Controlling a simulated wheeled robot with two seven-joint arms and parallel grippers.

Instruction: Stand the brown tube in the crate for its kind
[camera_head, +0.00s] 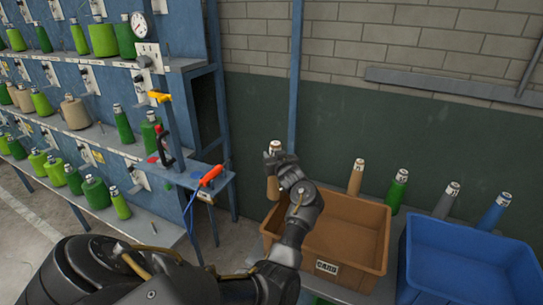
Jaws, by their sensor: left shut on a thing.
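My left gripper (275,163) is shut on the brown tube (273,187), a tan tube with a pale, marked top. It holds the tube nearly upright at the left back corner of the brown crate (345,270). My fingers hide part of the tube, and I cannot tell whether its lower end touches anything. The brown crate has a white label reading "CARD" on its front, and the part of its inside that shows looks empty. A blue crate (470,255) stands to its right. My right gripper is not in view.
Behind the crates stand a tan tube (355,178), a green tube (397,190), a grey tube (446,202) and a blue tube (494,213). A blue rack (215,120) with green and tan bobbins fills the left. A red-handled tool (210,175) juts from its shelf.

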